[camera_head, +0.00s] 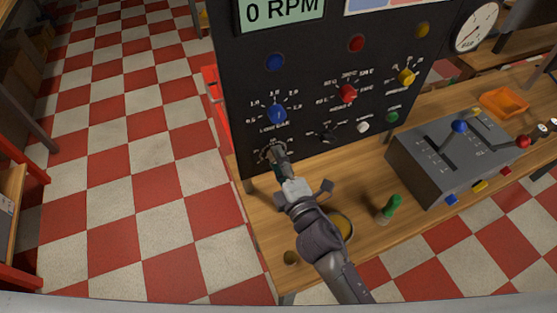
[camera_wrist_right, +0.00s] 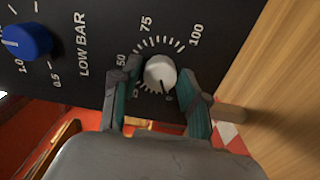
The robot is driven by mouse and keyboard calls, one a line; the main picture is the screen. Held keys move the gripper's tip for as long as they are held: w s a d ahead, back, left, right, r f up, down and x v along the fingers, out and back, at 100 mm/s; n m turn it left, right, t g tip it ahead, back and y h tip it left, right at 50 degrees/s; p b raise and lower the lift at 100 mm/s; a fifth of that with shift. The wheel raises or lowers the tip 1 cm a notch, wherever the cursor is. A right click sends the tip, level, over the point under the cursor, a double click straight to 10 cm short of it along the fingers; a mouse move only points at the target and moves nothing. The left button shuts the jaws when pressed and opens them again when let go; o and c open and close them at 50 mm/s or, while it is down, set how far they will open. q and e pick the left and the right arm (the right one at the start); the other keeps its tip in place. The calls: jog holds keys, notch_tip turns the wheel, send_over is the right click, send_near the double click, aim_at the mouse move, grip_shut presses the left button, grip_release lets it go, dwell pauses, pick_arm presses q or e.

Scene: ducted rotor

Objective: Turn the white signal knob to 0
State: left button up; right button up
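The white signal knob (camera_wrist_right: 159,74) is on the dark panel in the right wrist view. Its dark mark points downward in that view, away from the printed 75. The labels 50, 75 and 100 are readable; the low end of the scale is partly hidden by my fingers. My right gripper (camera_wrist_right: 157,80) has one finger on each side of the knob, with small gaps apparent. In the head view, my right gripper (camera_head: 272,155) is at the panel's lower left and covers most of the knob. My left gripper is not in view.
A blue knob (camera_head: 277,113) sits just above, a red knob (camera_head: 347,94) to the right, and a black knob (camera_head: 329,135) and white button (camera_head: 362,127) beside. A grey lever box (camera_head: 440,180) and green-topped peg (camera_head: 390,207) stand on the wooden table (camera_head: 375,170).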

jog(key=shift+o, duration=0.7)
jog(key=v, duration=1.2)
